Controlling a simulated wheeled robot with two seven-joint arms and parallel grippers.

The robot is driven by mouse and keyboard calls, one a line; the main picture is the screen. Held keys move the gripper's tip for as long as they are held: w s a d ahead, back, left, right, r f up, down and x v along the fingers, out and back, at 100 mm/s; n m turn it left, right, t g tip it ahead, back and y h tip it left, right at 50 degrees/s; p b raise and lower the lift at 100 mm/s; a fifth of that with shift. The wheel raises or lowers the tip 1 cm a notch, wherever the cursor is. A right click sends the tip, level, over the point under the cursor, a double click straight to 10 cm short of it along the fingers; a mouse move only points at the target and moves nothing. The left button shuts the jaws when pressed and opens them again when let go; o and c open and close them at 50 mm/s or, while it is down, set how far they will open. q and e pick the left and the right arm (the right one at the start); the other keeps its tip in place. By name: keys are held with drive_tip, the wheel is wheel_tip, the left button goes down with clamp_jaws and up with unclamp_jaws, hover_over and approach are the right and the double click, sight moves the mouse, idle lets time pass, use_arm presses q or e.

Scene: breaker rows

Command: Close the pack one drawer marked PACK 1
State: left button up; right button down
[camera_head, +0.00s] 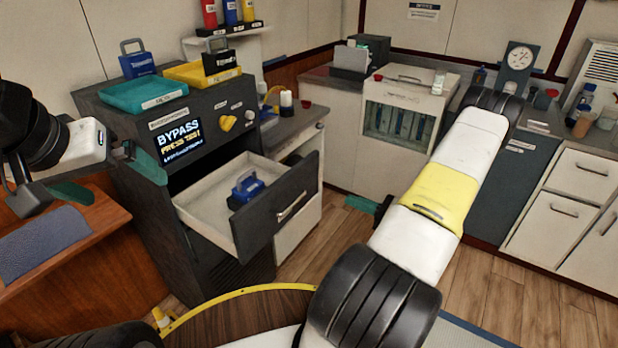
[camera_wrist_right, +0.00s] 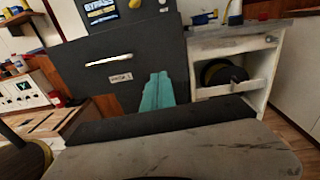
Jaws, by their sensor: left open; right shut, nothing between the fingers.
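The PACK 1 drawer (camera_head: 225,211) is pulled out of the dark cabinet in the head view, with a blue pack (camera_head: 247,187) inside. Its dark front, with a pale handle (camera_wrist_right: 108,60) and a small label (camera_wrist_right: 120,78), fills the left middle of the right wrist view. My right gripper (camera_wrist_right: 158,90) is shut and empty, its teal fingers pointing at the lower right of that front. In the head view my right gripper's fingertips (camera_head: 358,203) show right of the drawer front, apart from it; my arm hides the rest. My left gripper (camera_head: 95,173) is open and empty, left of the cabinet.
The dark cabinet (camera_head: 140,205) has a lit BYPASS screen (camera_head: 180,138), a yellow knob (camera_head: 227,123) and trays on top. A white cabinet with an open shelf (camera_wrist_right: 265,95) stands right of the drawer. Wood floor (camera_head: 315,258) is clear before the drawer.

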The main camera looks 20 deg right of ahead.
sight(310, 184)
drive_tip(key=shift+m+t, duration=0.3)
drive_tip(key=x, duration=0.8)
drive_tip(key=f+x, duration=0.1)
drive_tip(key=x, duration=0.4)
drive_tip(key=shift+w+d, duration=0.15)
drive_tip(key=shift+w, duration=0.1)
drive_tip(key=x, duration=2.5)
drive_tip(key=shift+w+d+f, duration=0.1)
drive_tip(key=shift+d+f, duration=0.1)
drive_tip(key=shift+f, duration=0.1)
drive_tip(key=shift+w+a+r, duration=0.1)
drive_tip(key=shift+w+a, duration=0.1)
drive_tip(key=shift+w, duration=0.1)
drive_tip(key=shift+r+h, duration=0.15)
drive_tip(key=shift+h, duration=0.15)
